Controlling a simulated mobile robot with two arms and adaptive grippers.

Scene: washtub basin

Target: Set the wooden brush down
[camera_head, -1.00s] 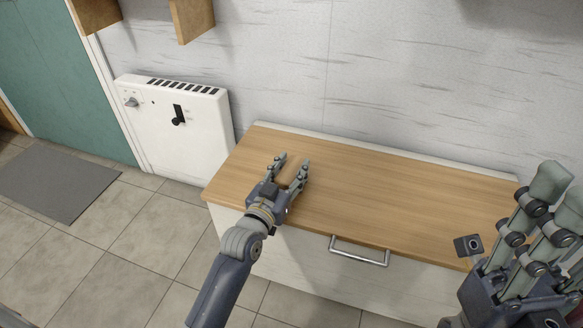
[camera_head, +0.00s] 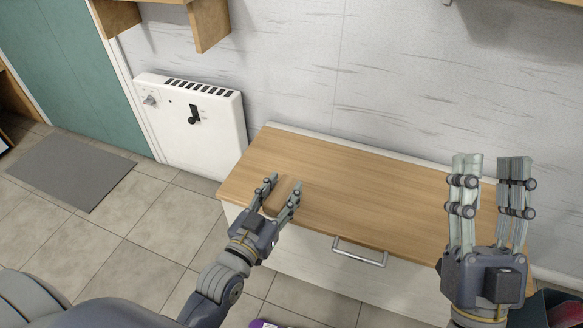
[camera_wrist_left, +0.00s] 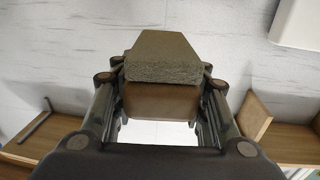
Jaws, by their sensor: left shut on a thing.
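The wooden brush (camera_wrist_left: 160,103) is between the fingers of my left gripper in the left wrist view, with a brown wooden body and a rough grey-brown face (camera_wrist_left: 162,69) beyond it. In the head view my left gripper (camera_head: 284,184) appears over the front left part of the wooden countertop (camera_head: 370,195), shut on the brush. The brush is only a small brown patch there, mostly hidden between the fingers. I cannot tell whether it touches the countertop. My right gripper (camera_head: 491,160) is open and empty, fingers up, in front of the countertop's right end.
The countertop is bare across its middle. Its cabinet has a metal handle (camera_head: 359,252) in front. A white heater (camera_head: 195,120) is on the wall to the left, and a wooden shelf (camera_head: 208,25) hangs above. A grey mat (camera_head: 70,170) lies on the floor.

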